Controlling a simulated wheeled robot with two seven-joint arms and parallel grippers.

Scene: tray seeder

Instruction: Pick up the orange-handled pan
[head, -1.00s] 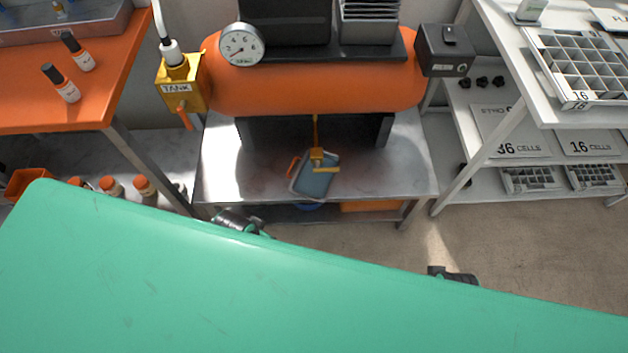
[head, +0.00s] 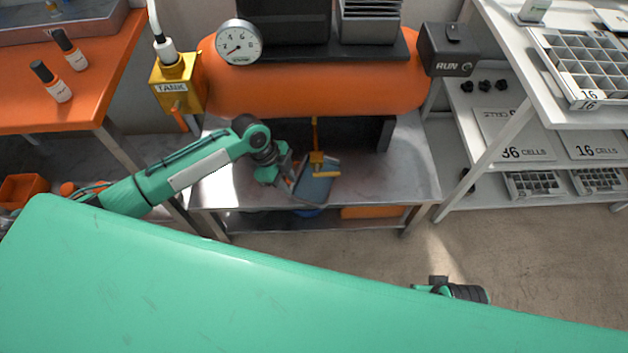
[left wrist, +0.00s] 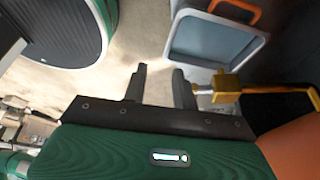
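The pan (head: 317,187) is a shallow blue-grey tray lying on the metal bench under the orange tank, below a yellow drain valve (head: 317,160). My left gripper (head: 285,182) is at the pan's left side in the head view and hides most of its handle. In the left wrist view the pan (left wrist: 213,46) lies beyond the fingers, with its orange handle (left wrist: 238,8) at the top. My left gripper's two dark fingers (left wrist: 160,86) stand apart with nothing between them. My right gripper's fingers do not show; only a dark part of that arm shows at the lower right.
The orange tank (head: 315,85) hangs low over the metal bench (head: 398,180). The yellow valve and its lever (left wrist: 226,87) stand close to the pan. An orange table (head: 95,95) is at left, white shelves (head: 500,165) at right. The bench right of the pan is clear.

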